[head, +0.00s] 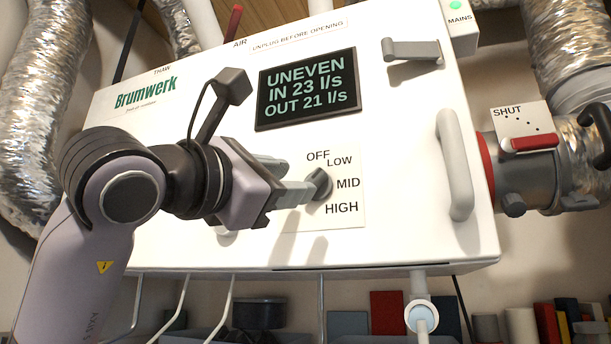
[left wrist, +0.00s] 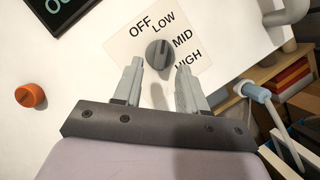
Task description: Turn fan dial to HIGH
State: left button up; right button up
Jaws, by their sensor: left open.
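The fan dial (head: 320,184) is a dark grey round knob on a white label plate marked OFF, LOW, MID and HIGH. It also shows in the left wrist view (left wrist: 159,56), where its pointer mark appears to face LOW. My left gripper (head: 298,177) is open in front of the panel. In the left wrist view its fingertips (left wrist: 159,68) stand on either side of the dial's lower part, with a gap to each side. I cannot tell whether either finger touches it. My right gripper is not in view.
A display (head: 307,88) reads UNEVEN, IN 23 l/s, OUT 21 l/s. A vertical handle (head: 455,165) and grey latch (head: 412,50) stick out from the panel. A red damper lever (head: 535,143) sits at right by SHUT. An orange knob (left wrist: 30,95) is left of my gripper.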

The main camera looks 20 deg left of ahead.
pick_arm(q)
jog(key=p+x, duration=0.1)
jog(key=x, duration=0.3)
jog(key=shift+f, duration=0.1)
jog(key=shift+s, duration=0.1)
grip_shut()
